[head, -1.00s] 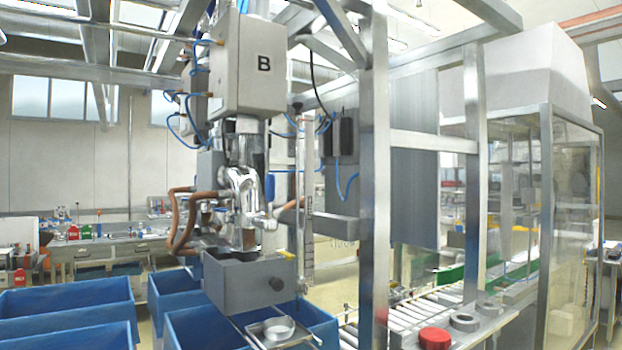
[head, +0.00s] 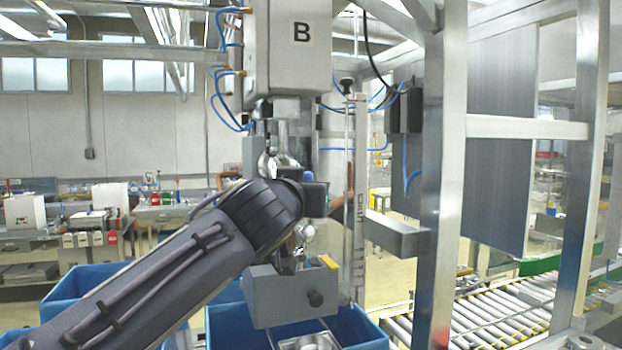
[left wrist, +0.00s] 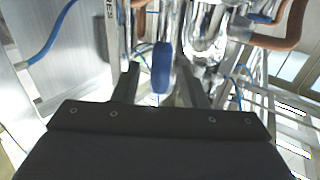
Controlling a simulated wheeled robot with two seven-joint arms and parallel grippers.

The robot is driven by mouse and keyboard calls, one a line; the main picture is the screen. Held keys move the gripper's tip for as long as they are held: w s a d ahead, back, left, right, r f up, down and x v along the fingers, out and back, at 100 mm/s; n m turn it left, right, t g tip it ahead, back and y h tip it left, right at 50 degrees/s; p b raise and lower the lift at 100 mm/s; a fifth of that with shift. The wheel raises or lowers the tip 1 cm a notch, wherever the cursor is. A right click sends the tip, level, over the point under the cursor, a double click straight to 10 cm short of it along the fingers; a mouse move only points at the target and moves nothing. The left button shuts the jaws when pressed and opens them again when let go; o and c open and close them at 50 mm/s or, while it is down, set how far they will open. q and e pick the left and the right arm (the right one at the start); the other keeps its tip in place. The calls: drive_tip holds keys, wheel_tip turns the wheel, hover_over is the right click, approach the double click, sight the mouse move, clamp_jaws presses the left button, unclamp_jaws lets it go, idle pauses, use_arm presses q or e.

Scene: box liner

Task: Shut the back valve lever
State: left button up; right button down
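A blue lever handle (left wrist: 162,68) hangs from the shiny metal valve piping in the left wrist view. I cannot tell from this view whether it is the back one. My left gripper (left wrist: 158,80) is open, with its two dark fingers on either side of the handle and gaps showing on both sides. Shiny valve metal (head: 283,125) shows above my wrist. My right gripper is in neither view.
A grey box (head: 290,297) hangs below the valve, over blue bins (head: 352,327). A clear graduated tube (head: 358,200) and a metal frame post (head: 446,160) stand just right of my gripper. A roller conveyor (head: 500,318) lies further right. Brown hoses (left wrist: 283,38) show near the valve.

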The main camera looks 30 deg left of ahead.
use_arm(q)
drive_tip(key=shift+p+x, duration=0.3)
drive_tip(key=shift+x, duration=0.85)
clamp_jaws()
